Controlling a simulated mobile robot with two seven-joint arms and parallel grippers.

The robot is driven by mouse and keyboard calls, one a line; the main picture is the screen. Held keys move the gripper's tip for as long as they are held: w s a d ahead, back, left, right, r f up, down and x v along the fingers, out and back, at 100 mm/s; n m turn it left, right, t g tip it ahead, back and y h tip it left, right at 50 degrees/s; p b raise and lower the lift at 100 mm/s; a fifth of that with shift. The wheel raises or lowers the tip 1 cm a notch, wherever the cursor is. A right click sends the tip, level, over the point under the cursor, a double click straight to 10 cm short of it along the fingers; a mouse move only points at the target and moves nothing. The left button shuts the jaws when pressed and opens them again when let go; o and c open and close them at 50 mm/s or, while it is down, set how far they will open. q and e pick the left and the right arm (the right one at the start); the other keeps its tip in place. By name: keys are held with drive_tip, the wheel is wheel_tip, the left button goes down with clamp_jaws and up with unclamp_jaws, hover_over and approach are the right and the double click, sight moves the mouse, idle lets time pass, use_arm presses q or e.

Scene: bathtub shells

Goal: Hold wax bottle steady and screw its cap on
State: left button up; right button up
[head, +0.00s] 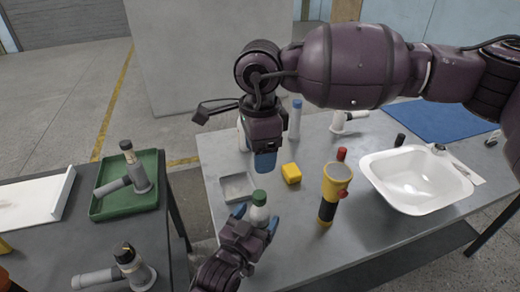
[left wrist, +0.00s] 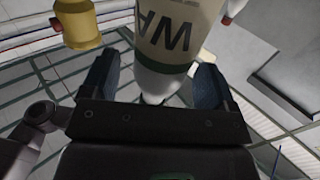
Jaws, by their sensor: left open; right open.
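The wax bottle (head: 259,214) is white with a green cap (head: 259,196) on top, and stands near the table's front left edge. I cannot tell how tightly the cap sits. My left gripper (head: 255,217) is open around the bottle, one blue finger on each side. In the left wrist view the bottle (left wrist: 178,35) shows dark letters on a pale label, between the open fingers (left wrist: 154,84); its cap is out of that view. My right gripper (head: 265,162) is open and points down, behind and above the bottle, holding nothing visible.
A grey tray (head: 238,187) lies behind the bottle. A blue-capped bottle (head: 295,120) stands farther back. The left table holds a green tray (head: 125,211).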

use_arm(q)
drive_tip(key=v, duration=0.9)
drive_tip(key=shift+s, duration=0.2)
drive_tip(key=shift+a, duration=0.1)
